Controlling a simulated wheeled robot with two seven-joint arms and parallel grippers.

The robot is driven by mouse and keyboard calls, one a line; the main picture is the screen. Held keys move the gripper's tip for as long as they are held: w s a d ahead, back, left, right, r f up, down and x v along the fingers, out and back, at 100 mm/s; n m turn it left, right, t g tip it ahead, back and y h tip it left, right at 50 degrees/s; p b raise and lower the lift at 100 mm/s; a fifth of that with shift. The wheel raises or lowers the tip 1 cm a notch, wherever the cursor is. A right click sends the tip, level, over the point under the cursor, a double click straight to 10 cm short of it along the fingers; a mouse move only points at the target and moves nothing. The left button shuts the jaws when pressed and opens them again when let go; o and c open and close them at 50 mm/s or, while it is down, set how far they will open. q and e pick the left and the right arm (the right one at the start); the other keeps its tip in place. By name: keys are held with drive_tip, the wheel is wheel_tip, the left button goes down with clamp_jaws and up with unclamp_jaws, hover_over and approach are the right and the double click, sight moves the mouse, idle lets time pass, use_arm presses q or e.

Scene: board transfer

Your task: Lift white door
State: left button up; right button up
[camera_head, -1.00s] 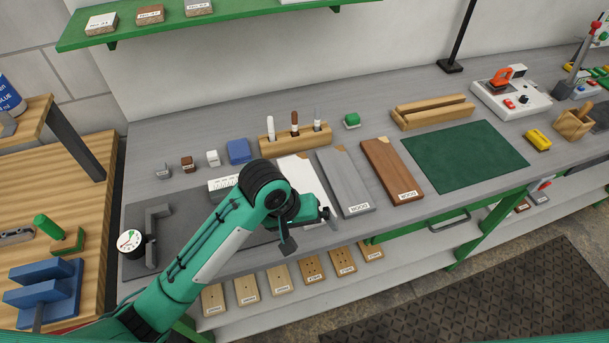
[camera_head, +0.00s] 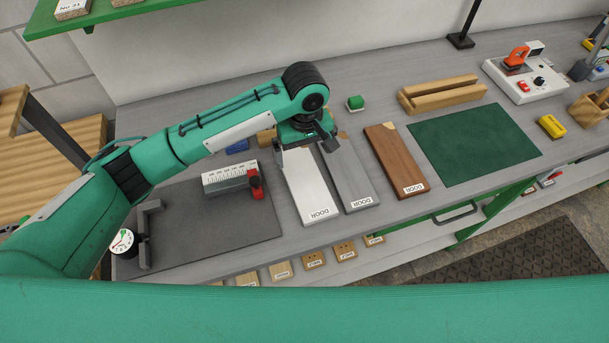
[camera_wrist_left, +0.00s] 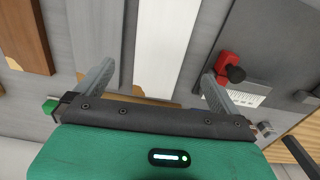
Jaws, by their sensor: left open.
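The white door (camera_head: 313,196) is a flat board with a DOOR label at its near end. It lies on the grey bench, left of the grey door (camera_head: 347,180) and the brown door (camera_head: 395,158). My left gripper (camera_head: 304,148) is open and empty over the white door's far end, hiding that end in the head view. In the left wrist view the white door (camera_wrist_left: 168,45) runs between the spread fingers of the left gripper (camera_wrist_left: 157,88). I cannot tell how high the fingertips are. My right gripper is not in view.
A dark mat (camera_head: 200,225) with a white scale, its red clamp (camera_head: 255,184) and a dial gauge (camera_head: 122,243) lies left of the white door.

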use_arm(q)
hover_over(304, 178)
wheel_tip(304, 178, down, 4)
drive_tip(key=shift+w+d+f+p, duration=0.1)
drive_tip(key=shift+w+p, duration=0.05)
drive_tip(key=shift+p, duration=0.2)
drive_tip(key=shift+f, duration=0.3)
wheel_tip(304, 178, down, 4)
drive_tip(key=shift+r+p, duration=0.2)
drive_tip(key=shift+p, duration=0.8)
drive_tip(key=shift+f, duration=0.5)
drive_tip(key=c, duration=1.1)
